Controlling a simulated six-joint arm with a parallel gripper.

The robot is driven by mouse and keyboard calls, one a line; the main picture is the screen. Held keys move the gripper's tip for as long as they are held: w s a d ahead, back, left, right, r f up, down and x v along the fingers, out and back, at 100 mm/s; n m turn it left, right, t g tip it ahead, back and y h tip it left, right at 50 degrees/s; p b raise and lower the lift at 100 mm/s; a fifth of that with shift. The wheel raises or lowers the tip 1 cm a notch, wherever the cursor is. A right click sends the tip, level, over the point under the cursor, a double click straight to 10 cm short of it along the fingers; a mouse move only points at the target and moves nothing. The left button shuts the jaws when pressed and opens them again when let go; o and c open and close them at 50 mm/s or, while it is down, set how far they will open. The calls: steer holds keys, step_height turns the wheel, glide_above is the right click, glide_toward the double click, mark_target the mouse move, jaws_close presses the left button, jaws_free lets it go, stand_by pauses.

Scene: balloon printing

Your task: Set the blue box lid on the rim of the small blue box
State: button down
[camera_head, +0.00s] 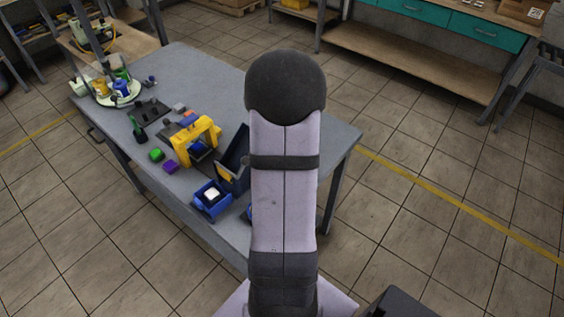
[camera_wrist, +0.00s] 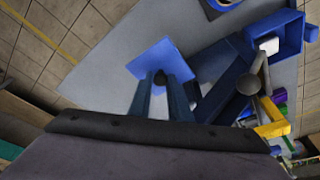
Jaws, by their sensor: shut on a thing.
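The blue box lid (camera_wrist: 151,58) is a flat blue square in the wrist view. My gripper (camera_wrist: 161,82) is shut on it, with a dark round knob between the fingertips. The small blue box (camera_wrist: 293,33) stands open at the upper right of the wrist view, apart from the lid, with a white item inside. In the head view the box (camera_head: 202,206) sits near the table's front edge, left of my arm. My arm hides the gripper and most or all of the lid there. The lid's height above the table is hard to tell.
A dark upright panel (camera_head: 233,158) stands between the box and my arm. A yellow arch-shaped frame (camera_head: 196,138) is behind the box. The grey table (camera_head: 215,82) is clear toward the back.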

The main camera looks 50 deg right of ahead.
steer(key=shift+r, duration=0.6)
steer(key=shift+d+r+b, duration=0.25)
steer(key=shift+d+b, duration=0.15)
steer(key=shift+b, duration=0.1)
step_height(320, 180, up, 9)
steer(key=w+d+n+p, duration=0.1)
steer(key=w+d+n, duration=0.1)
steer(key=w+d, duration=0.1)
steer(key=w+a+r+p, duration=0.45)
steer(key=w+a, duration=0.25)
steer(key=a, duration=0.5)
steer(key=w+a+f+n+t+y+b, duration=0.15)
steer(key=a+f+n, duration=0.25)
steer(key=a+f, duration=0.45)
steer(key=a+f+n+g+y+b, duration=0.1)
steer(key=a+f+n+b, duration=0.3)
steer(key=a, duration=0.7)
steer(key=d+n+y+p, duration=0.2)
steer(key=d+n+p, duration=0.4)
steer(key=d+n, duration=0.1)
steer(key=shift+s+d+p, duration=0.3)
steer(key=shift+s+d, duration=0.1)
